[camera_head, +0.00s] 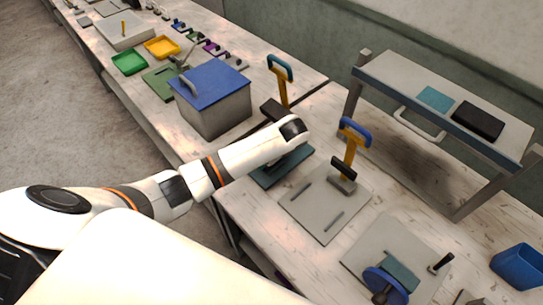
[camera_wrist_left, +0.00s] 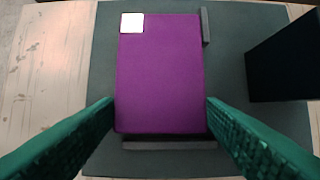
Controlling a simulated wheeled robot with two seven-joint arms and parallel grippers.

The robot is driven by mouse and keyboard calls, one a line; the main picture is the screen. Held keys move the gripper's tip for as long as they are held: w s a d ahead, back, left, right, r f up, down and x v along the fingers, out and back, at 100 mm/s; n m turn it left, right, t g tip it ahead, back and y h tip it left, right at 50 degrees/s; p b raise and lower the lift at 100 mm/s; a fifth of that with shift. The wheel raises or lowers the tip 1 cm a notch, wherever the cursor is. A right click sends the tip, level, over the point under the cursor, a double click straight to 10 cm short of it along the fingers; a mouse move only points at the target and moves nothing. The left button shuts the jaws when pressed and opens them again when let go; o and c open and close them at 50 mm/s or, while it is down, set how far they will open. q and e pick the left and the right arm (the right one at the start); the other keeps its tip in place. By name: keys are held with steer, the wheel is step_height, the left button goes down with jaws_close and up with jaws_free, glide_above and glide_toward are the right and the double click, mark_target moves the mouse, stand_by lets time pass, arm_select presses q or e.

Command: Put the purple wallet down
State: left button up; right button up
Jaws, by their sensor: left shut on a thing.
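The purple wallet (camera_wrist_left: 160,62) is a flat purple rectangle with a white square at its upper left corner in the left wrist view. The green fingers of my left gripper (camera_wrist_left: 160,102) are shut on its two sides near its lower end. It is over a dark green plate (camera_wrist_left: 102,62) with a low bar at the right and another below; I cannot tell whether it touches the plate. In the head view my left arm reaches over this plate (camera_head: 262,178) and hides the wallet and fingertips. My right gripper is not in view.
A dark block stands by the plate's right side (camera_wrist_left: 285,62). A grey plate with a blue-handled press (camera_head: 354,135) is to the right, a grey box with blue lid (camera_head: 213,110) behind left. A raised shelf (camera_head: 400,75) stands at the back right.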

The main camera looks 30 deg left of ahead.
arm_select(q)
steer(key=shift+f, duration=0.2)
steer(key=o, duration=1.1)
steer(key=shift+f, duration=0.1)
steer(key=p+v, duration=0.1)
steer(key=v, duration=1.1)
steer(key=shift+s, duration=0.1)
